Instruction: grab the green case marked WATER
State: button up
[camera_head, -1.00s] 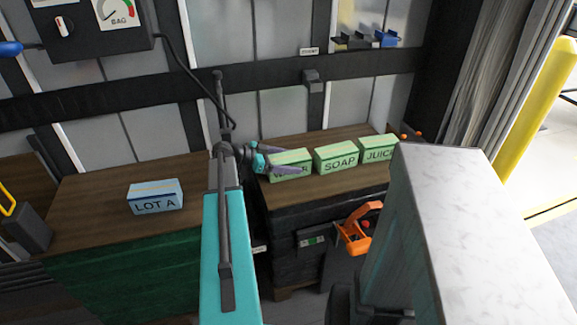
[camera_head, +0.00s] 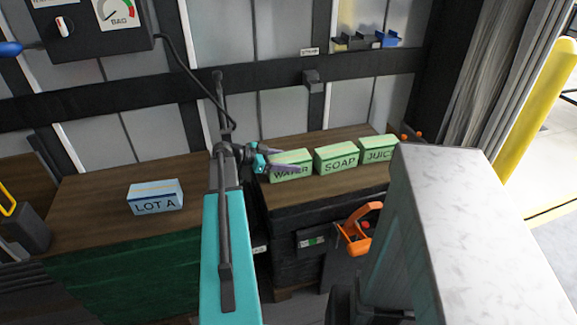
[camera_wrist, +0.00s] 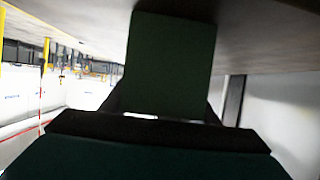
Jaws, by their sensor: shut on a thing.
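The green case marked WATER (camera_head: 293,172) is at the left end of a row of green cases on the right wooden-topped bench. My gripper (camera_head: 283,163) reaches it from the left, and its purple-grey fingers are shut on the case. One finger crosses the front face above the lettering. The case looks upright and at bench height; I cannot tell whether it touches the top. In the wrist view a dark green block (camera_wrist: 170,65), which looks like this case, fills the upper middle in front of my gripper.
The SOAP case (camera_head: 338,160) stands close to the right, then the JUICE case (camera_head: 376,150). A blue LOT A box (camera_head: 155,198) sits on the left bench (camera_head: 85,205). An orange handle (camera_head: 360,230) sticks out at the right bench's front. A dark rail crosses behind.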

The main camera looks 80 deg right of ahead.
aim_at(300, 156)
jog(key=shift+r, duration=0.2)
jog(key=shift+r, duration=1)
jog(key=shift+s+a+r+b, duration=0.25)
jog(key=shift+a+r+b, duration=0.15)
jog(key=shift+r, duration=0.25)
jog(key=s+a+r, duration=0.1)
jog(key=s+a, duration=0.6)
jog(key=a, duration=0.3)
jog(key=shift+a+r, duration=0.15)
jog(key=shift+r, duration=0.15)
jog(key=p, duration=0.6)
jog(key=shift+s+a+r, duration=0.1)
jog(key=shift+s+a, duration=0.25)
jog(key=shift+a, duration=0.05)
jog(key=a+p, duration=0.1)
jog(key=p, duration=0.4)
jog(key=shift+s, duration=0.3)
jog(key=shift+s+a+f+p, duration=0.1)
jog(key=shift+a+f+p, duration=0.1)
jog(key=shift+p, duration=0.5)
